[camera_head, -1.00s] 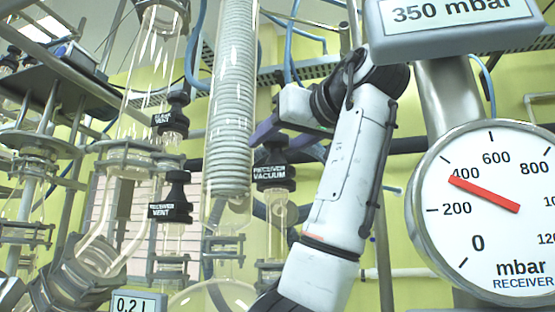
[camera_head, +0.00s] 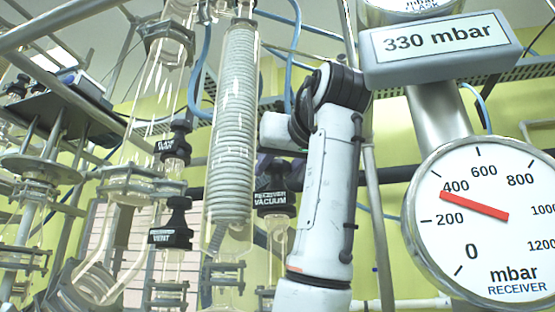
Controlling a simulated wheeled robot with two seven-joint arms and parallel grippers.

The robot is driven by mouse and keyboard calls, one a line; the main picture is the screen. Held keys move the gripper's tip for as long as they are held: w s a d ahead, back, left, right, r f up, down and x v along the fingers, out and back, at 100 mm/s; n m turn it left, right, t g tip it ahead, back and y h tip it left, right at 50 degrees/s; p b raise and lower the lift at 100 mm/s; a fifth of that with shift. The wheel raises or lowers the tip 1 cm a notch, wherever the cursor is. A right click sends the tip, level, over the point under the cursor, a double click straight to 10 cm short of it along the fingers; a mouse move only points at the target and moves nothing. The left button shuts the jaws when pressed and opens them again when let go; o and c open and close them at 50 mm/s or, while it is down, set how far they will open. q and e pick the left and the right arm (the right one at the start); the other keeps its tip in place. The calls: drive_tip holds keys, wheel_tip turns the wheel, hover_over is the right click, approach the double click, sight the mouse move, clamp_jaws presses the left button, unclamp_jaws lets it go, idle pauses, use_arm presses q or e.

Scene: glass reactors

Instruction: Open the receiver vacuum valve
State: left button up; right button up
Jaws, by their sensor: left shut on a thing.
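The receiver vacuum valve has a black knob with a white "RECEIVER VACUUM" label (camera_head: 273,200), just right of the coiled glass column. Its glass body hangs below the knob. My left gripper (camera_head: 268,166) is at the top of this knob and shut on it; its dark purple fingers are partly hidden behind the column and my white wrist. My white arm stands upright to the right of the valve. The receiver gauge (camera_head: 487,222) has its red needle between 200 and 400 mbar, near 400. The display (camera_head: 440,42) above reads 330 mbar. My right gripper is not in view.
The coiled glass column (camera_head: 233,130) stands close left of the valve. Left of it are two more black knobs, the receiver vent (camera_head: 171,238) and another vent knob (camera_head: 177,146). A metal post (camera_head: 375,220) rises right of my arm.

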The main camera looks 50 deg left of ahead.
use_arm(q)
drive_tip(key=shift+w+r+n+g+y+p, duration=0.2)
drive_tip(key=shift+r+n+g+y+p, duration=0.2)
drive_tip(key=shift+n+g+p, duration=0.45)
drive_tip(key=n+g+p, duration=0.1)
drive_tip(key=g+p, duration=0.1)
drive_tip(key=g, duration=0.1)
drive_tip(key=shift+n+y, duration=0.25)
drive_tip(key=shift+y, duration=0.05)
drive_tip(key=shift+n+g+p, duration=0.4)
drive_tip(key=shift+g+p, duration=0.25)
drive_tip(key=shift+p, duration=0.05)
drive_tip(key=shift+f+n+g+p, duration=0.15)
drive_tip(key=shift+n+g+p, duration=0.2)
drive_tip(key=shift+g, duration=0.25)
drive_tip(key=shift+s+f+n+g+p, duration=0.1)
drive_tip(key=shift+f+n+g+p, duration=0.15)
drive_tip(key=shift+n+g+p, duration=0.35)
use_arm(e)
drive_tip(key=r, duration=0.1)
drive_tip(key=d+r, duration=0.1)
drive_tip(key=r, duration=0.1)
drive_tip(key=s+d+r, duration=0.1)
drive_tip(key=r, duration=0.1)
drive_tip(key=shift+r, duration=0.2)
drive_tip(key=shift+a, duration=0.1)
use_arm(q)
drive_tip(key=o, duration=0.9)
drive_tip(key=shift+c, duration=0.2)
